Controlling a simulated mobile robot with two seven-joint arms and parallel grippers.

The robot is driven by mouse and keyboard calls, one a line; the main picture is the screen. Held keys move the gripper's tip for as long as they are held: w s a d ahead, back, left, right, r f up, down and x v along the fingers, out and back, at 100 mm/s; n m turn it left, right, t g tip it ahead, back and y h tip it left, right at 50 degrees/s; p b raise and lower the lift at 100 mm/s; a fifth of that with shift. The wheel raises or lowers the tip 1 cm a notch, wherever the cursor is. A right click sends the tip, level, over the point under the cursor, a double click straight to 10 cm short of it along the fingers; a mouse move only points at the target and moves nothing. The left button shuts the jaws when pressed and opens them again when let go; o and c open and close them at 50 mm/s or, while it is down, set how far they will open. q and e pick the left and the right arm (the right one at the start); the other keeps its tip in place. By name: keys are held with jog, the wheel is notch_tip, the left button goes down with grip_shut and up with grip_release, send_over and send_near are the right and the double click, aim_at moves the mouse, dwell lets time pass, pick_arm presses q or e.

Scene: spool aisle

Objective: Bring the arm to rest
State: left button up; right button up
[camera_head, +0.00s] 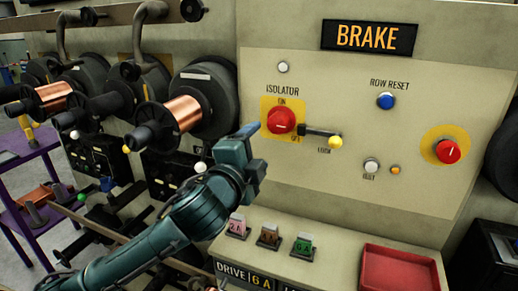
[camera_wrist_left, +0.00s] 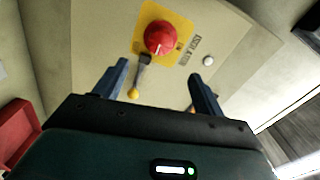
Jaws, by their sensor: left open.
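My left arm comes in from the lower left in the head view. Its gripper (camera_head: 250,146) is in front of the brake panel, just left of and below the red isolator knob (camera_head: 281,121). In the left wrist view the two fingers of the gripper (camera_wrist_left: 155,85) stand wide apart with nothing between them. The red knob (camera_wrist_left: 160,38) on its yellow plate lies beyond the fingertips, apart from them. The lock lever with a yellow ball end (camera_head: 335,142) is right of the knob; the ball (camera_wrist_left: 133,94) also shows in the wrist view. My right gripper is not in view.
Copper spools (camera_head: 183,114) on black spindles stick out left of the arm. A sloped ledge below holds small coloured switches (camera_head: 270,236) and a red tray (camera_head: 398,270). A purple cart (camera_head: 32,188) stands far left. The panel carries a blue button (camera_head: 386,101) and another red knob (camera_head: 447,151).

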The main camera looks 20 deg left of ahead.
pick_arm(q)
jog(key=shift+f, duration=0.1)
jog(key=s+d+f+n+g+h, duration=0.1)
jog(key=s+d+f+n+g, duration=0.15)
jog(key=f, duration=0.75)
jog(key=s+d+f+n+g+h, duration=0.1)
jog(key=s+f+n+g, duration=0.15)
jog(key=f, duration=0.85)
jog(key=s+f+n+g, duration=0.2)
jog(key=s+f+n, duration=0.6)
jog(key=s+f, duration=0.9)
notch_tip(320, 180, down, 2)
jog(key=shift+d+f+n+g, duration=0.1)
jog(key=shift+d+n+g, duration=0.05)
jog(key=shift+n+g, duration=0.25)
jog(key=shift+c, duration=0.2)
